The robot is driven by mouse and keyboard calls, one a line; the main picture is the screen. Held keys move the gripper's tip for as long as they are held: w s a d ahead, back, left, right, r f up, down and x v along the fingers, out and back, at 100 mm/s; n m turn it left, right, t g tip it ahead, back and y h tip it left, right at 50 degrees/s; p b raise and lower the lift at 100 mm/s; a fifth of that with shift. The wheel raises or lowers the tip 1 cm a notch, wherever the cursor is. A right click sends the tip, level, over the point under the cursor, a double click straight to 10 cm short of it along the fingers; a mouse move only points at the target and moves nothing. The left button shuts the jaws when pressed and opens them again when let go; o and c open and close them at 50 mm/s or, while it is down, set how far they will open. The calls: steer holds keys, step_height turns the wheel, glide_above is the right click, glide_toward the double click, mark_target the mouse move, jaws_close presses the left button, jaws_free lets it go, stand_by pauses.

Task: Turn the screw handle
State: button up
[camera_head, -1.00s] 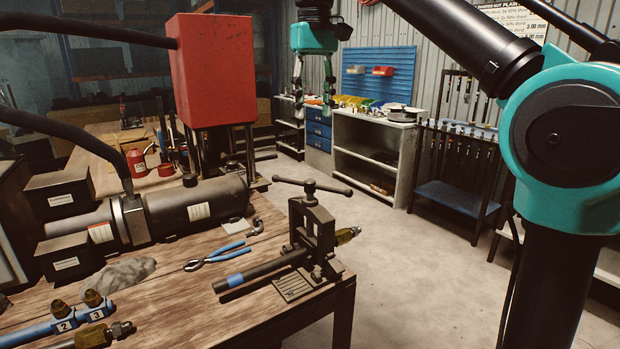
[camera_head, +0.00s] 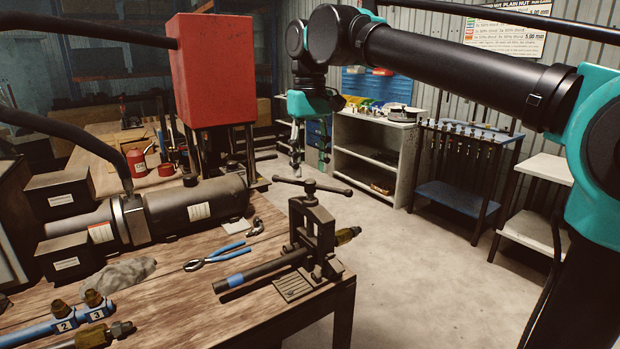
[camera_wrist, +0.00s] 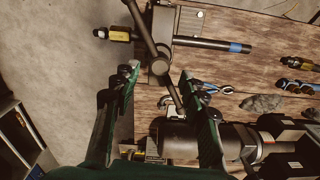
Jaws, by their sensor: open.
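The screw handle (camera_head: 313,186) is a dark T-bar with ball ends on top of a clamp vise (camera_head: 318,236) at the table's right corner. A hose with a blue band (camera_head: 262,267) runs through the vise, with a brass fitting (camera_head: 347,235) on its right. My gripper (camera_head: 310,166) is open and empty, and appears above and behind the handle in the head view. In the wrist view, the handle (camera_wrist: 142,28) runs diagonally from the top to between the fingertips of my gripper (camera_wrist: 158,80). I see no contact with it.
Blue-handled pliers (camera_head: 214,258) and a grey rag (camera_head: 122,273) lie left of the vise on the wooden table (camera_head: 190,315). A red press (camera_head: 213,70) and a grey cylinder (camera_head: 185,208) stand behind.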

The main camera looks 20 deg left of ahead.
mark_target(310, 180)
steer(key=shift+f, duration=1.9)
steer(key=shift+c, duration=0.3)
jaws_close()
